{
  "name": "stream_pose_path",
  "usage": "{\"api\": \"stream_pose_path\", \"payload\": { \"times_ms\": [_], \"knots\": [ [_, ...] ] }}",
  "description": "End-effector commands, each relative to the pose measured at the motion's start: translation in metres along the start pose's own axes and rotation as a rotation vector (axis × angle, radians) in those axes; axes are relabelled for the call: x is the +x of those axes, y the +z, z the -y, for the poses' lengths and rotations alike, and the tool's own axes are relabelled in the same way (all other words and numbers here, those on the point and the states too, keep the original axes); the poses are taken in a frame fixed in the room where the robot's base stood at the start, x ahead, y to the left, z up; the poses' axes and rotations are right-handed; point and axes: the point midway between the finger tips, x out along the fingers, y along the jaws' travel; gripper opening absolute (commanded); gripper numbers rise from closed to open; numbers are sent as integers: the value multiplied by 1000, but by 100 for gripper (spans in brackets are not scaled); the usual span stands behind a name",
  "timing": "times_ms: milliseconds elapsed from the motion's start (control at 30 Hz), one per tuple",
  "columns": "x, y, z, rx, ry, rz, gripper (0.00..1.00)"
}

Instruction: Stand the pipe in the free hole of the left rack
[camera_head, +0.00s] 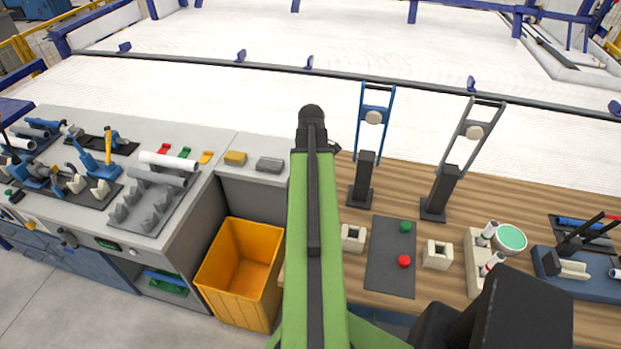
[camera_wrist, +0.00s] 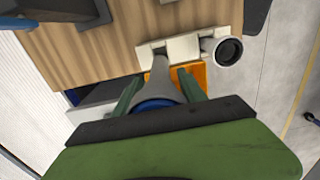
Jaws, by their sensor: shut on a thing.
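In the wrist view my gripper (camera_wrist: 158,80) has its two green fingers on either side of a grey pipe (camera_wrist: 160,72), with blue showing at its near end. The pipe points away from me toward a pale rack (camera_wrist: 183,47) at the table's edge. Its far end appears at the rack, but I cannot tell if it is in the hole or above it. A white pipe (camera_wrist: 225,50) with a dark open end stands beside it at the rack's right end. In the head view my green arm hides my gripper, the held pipe and most of this rack.
An orange bin (camera_head: 239,271) stands on the floor, left of the wooden table (camera_head: 395,190). Two pale blocks with square holes (camera_head: 353,238) (camera_head: 435,255), a dark mat (camera_head: 391,257) and another rack with white pipes (camera_head: 474,262) are on the table. Two tall stands (camera_head: 365,180) (camera_head: 440,192) rise behind.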

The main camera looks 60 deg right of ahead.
Motion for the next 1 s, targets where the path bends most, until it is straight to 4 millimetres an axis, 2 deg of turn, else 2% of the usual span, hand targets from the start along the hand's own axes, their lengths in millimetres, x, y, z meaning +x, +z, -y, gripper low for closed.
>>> {"api": "stream_pose_path", "payload": {
  "times_ms": [600, 700, 1000],
  "knots": [
    [51, -1, 1, -2, 0, 0, 8],
    [46, -1, 1, -2, 0, 0, 8],
    [55, -2, 1, -2, 0, 0, 8]
  ]
}}
